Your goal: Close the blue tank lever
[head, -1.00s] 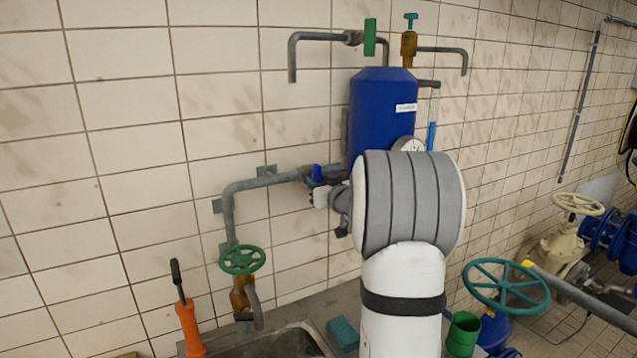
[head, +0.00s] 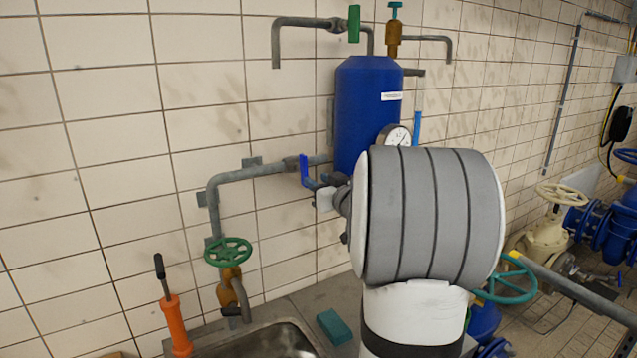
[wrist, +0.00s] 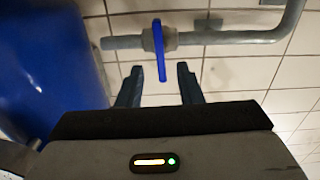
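The blue tank (head: 362,112) hangs on the tiled wall, with a grey pipe (head: 258,170) leading left from it. The blue lever (head: 304,170) sits on this pipe just left of the tank and stands roughly upright in the head view. In the wrist view the lever (wrist: 158,52) crosses the pipe (wrist: 238,38), and its end reaches toward the gap between my fingertips. My gripper (wrist: 158,76) is open, one finger on each side of the lever's line; contact cannot be told.
A pressure gauge (head: 396,136) is beside the tank. A green handwheel (head: 228,251) and tap stand over a sink (head: 262,342). An orange-handled tool (head: 174,322) and a teal sponge (head: 334,326) are nearby. Valves with wheels (head: 505,280) stand at right.

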